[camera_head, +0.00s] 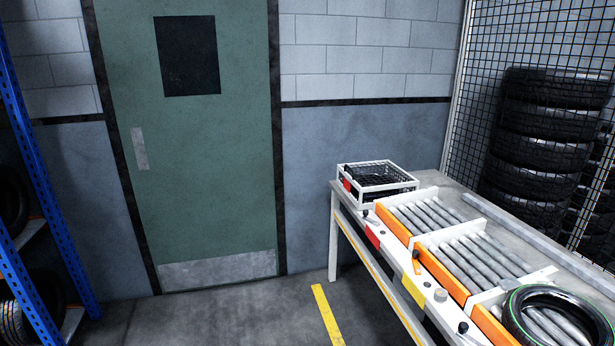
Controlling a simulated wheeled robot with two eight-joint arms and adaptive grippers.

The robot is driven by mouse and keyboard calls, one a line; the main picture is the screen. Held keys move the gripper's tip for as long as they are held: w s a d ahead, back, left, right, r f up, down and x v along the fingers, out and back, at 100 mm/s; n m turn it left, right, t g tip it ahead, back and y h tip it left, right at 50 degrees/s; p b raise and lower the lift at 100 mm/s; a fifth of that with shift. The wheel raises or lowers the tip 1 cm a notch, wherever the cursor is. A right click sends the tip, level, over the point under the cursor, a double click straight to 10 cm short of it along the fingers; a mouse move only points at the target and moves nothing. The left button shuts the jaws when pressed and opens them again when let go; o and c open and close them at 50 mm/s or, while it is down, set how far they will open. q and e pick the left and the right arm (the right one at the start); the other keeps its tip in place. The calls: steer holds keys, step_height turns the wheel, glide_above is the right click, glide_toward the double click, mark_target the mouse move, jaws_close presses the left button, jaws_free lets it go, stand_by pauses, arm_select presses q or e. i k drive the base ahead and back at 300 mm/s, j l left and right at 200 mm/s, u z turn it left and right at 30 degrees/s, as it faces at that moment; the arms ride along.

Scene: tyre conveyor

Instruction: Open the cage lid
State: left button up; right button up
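The cage (376,183) is a small white-framed box with dark mesh. It sits on the far left end of the grey conveyor table (448,186). A small red piece shows on its left front side. Its top looks covered by mesh inside a white frame, but it is too small to tell for sure how the lid sits. Neither of my grippers is in view.
The conveyor has grey rollers (487,260) with orange side plates, and a tyre (556,316) lies at its near end. Stacked tyres (543,135) stand behind a mesh fence at right. A blue rack (38,200) is at left. The floor before the green door (207,190) is clear.

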mark_target(346, 167)
steer(key=i, duration=1.6)
